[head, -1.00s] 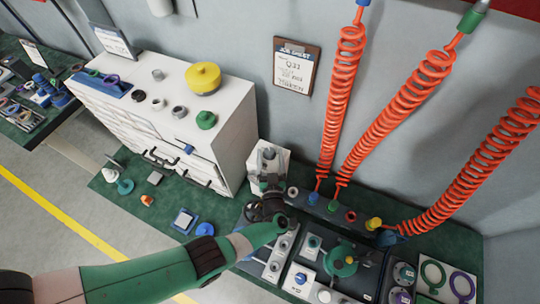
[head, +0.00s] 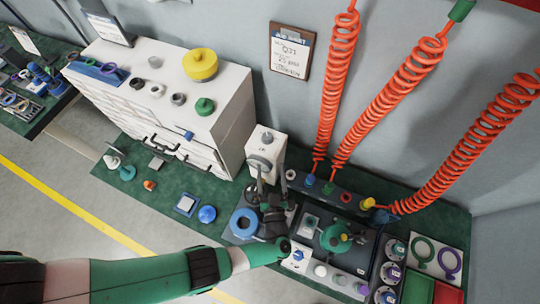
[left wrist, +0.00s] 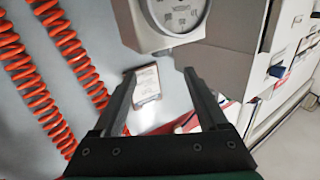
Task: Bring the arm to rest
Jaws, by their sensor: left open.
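My left arm comes in from the lower left across the bench front, and its left gripper (head: 264,180) points away toward the wall, in front of a white gauge box (head: 266,148). In the left wrist view the two dark fingers of the left gripper (left wrist: 156,74) are spread apart with nothing between them. The gauge box also shows in the left wrist view with its round dial (left wrist: 177,12), beyond the fingertips. My right gripper is not in view.
A blue ring (head: 244,223) lies left of the gripper. A test fixture with a green part (head: 336,237) stands to its right. Orange coiled hoses (head: 337,90) hang behind. A white drawer cabinet (head: 228,128) stands at the back left. The floor in front is clear.

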